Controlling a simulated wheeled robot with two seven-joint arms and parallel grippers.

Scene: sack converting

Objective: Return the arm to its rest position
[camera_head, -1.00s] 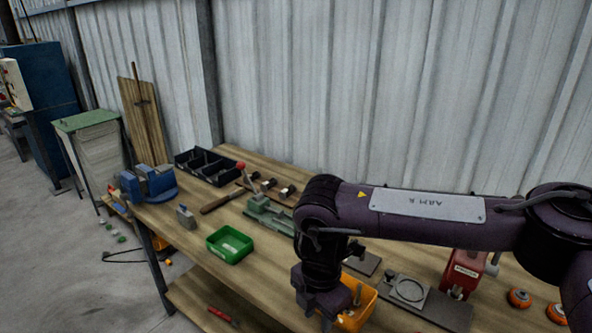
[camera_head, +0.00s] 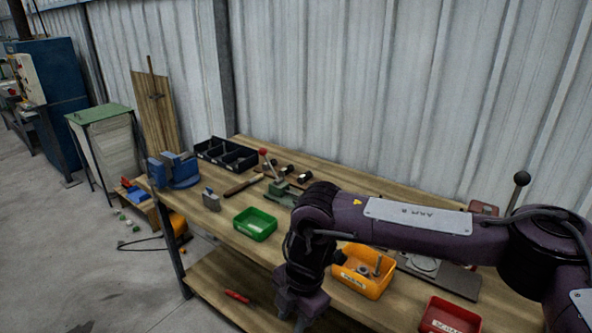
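My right arm comes in from the right of the head view and reaches left across the front of the wooden workbench (camera_head: 240,256). Its forearm is labelled and its wrist bends downward. The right gripper (camera_head: 299,315) hangs at the bottom of the view beside the bench's front edge, left of the yellow bin (camera_head: 363,285). Its fingertips are too dark and cut off to tell open from shut. My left arm and gripper are not in view.
A green bin (camera_head: 255,224), a blue vise (camera_head: 174,170), a black divided tray (camera_head: 226,156) and a red-knobbed press (camera_head: 282,190) stand on the bench. A red bin (camera_head: 449,318) sits at the front right. A red-handled tool (camera_head: 237,296) lies on the lower shelf.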

